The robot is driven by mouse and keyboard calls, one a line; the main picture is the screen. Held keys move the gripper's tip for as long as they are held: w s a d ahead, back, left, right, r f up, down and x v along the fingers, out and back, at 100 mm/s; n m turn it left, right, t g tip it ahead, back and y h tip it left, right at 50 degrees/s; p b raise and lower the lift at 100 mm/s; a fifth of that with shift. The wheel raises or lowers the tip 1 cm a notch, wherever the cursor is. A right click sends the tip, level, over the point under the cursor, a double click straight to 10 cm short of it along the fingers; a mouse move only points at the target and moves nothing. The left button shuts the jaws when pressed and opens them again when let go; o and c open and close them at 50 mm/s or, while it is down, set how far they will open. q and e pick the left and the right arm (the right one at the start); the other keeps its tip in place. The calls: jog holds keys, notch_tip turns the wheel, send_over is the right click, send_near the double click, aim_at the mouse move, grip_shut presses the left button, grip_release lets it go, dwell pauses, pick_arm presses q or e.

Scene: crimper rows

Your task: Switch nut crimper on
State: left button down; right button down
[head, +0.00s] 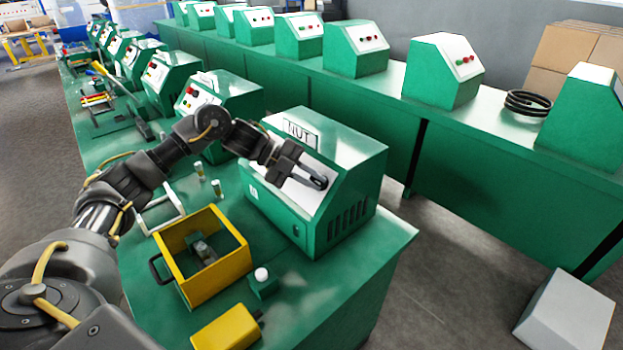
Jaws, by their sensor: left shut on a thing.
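The nut crimper (345,158) is a green box at the near end of the left bench, with a sloped white panel labelled NUT (300,134). My left arm reaches over the bench from the left. My left gripper (318,182) is at the lower right part of that white panel. Its fingers are shut on a small control of the panel, which they hide almost fully. I cannot see the control's position or any other button on this panel. My right gripper is not in view.
A yellow open frame (216,284), a small green block with a white knob (261,275) and a yellow block (226,328) sit in front of the crimper. More green machines (222,97) line this bench and the back bench. A grey box (566,318) is at the lower right.

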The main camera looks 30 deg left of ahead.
pick_arm(q)
jog(key=c, duration=1.4)
grip_release()
jog(key=shift+c, duration=0.2)
jog(key=b+v, duration=0.2)
jog(key=v, duration=0.8)
jog(key=shift+a+r+b, duration=0.3)
jog(key=shift+b, duration=0.05)
jog(key=shift+s, duration=0.1)
